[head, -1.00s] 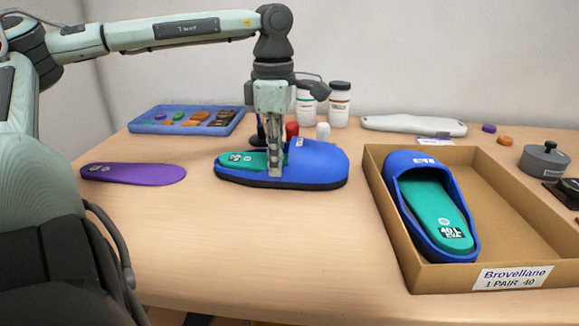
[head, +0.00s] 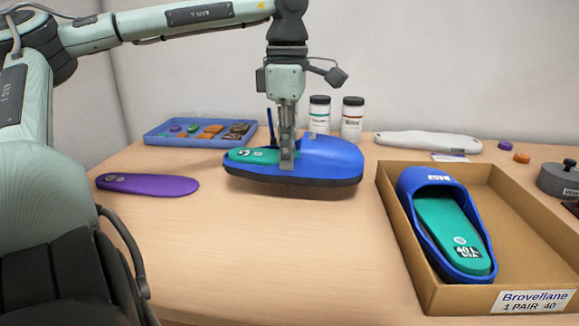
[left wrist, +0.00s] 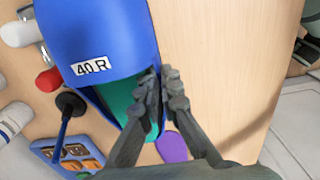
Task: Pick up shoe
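The blue shoe (head: 333,157) with a dark sole and a green insole (head: 250,155) is held just above the table, roughly level. My left gripper (head: 288,160) points down and is shut on the shoe's near side wall, beside the insole. In the left wrist view the fingers (left wrist: 159,90) pinch the shoe's rim, and the shoe (left wrist: 100,35) carries a "40 R" label. A second blue shoe (head: 408,192) with a green "40 L" insole lies in the left part of the cardboard box (head: 480,283). My right gripper is out of view.
Free room remains in the right part of the box. A purple insole (head: 147,184) lies at the left. Behind stand a blue tray (head: 160,139) of small pieces, two jars (head: 352,120) and a white device (head: 425,142). A grey lidded pot (head: 560,180) is at the right.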

